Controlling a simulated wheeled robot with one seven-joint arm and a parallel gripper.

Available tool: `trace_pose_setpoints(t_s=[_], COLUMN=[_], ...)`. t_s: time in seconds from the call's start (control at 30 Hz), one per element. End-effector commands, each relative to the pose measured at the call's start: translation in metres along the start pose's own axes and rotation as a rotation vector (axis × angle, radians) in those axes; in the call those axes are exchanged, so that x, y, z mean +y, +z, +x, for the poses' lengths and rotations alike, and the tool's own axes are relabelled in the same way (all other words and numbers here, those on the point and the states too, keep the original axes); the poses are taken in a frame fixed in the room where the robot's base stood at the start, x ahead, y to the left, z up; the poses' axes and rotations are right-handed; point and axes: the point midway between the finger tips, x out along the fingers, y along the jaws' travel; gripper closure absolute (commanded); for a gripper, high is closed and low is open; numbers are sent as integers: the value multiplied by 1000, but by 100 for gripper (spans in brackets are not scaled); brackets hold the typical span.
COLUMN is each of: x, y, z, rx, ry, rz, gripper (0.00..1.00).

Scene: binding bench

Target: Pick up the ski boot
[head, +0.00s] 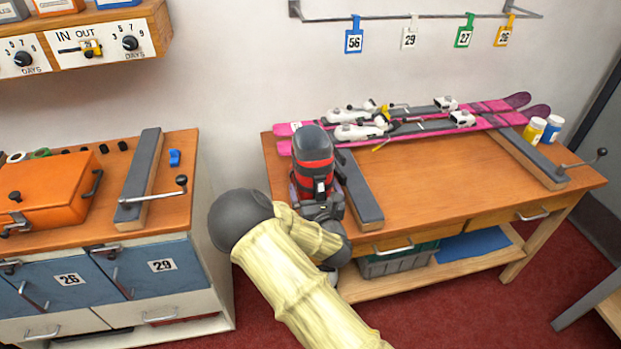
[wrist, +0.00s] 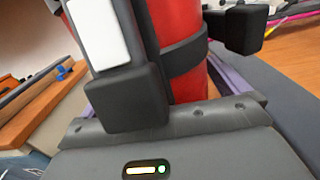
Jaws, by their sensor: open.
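The ski boot (head: 314,172) is red with a dark grey top and black bands. It stands upright at the left end of the wooden bench, and its lower part is hidden behind my gripper (head: 318,205). In the wrist view the red boot shaft (wrist: 190,88) with a black strap fills the middle, between the two dark fingers of my gripper (wrist: 188,66). The fingers are apart, one on each side of the shaft. I cannot tell whether either finger touches it.
The wooden bench (head: 440,190) carries a grey padded rail (head: 361,190) just right of the boot. Pink skis (head: 480,122) lie along the back, with small bottles (head: 535,130) at the right. A cabinet (head: 165,215) with an orange case (head: 50,190) stands left, across a gap.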

Motion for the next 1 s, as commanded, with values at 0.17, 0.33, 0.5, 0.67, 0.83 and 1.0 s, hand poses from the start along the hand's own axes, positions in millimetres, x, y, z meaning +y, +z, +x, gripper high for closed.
trace_pose_setpoints(t_s=[0.17, 0.33, 0.5, 0.67, 0.83, 1.0], x=[0, 0, 0, -1, -1, -2], y=[0, -1, 0, 0, 0, 3], z=[8, 8, 8, 8, 8, 8], rx=[0, 1, 0, 0, 0, -7], ry=[1, 0, -1, -2, -3, -2], rz=[1, 0, 0, 0, 0, 1], gripper=[0, 0, 0, 8, 41, 69])
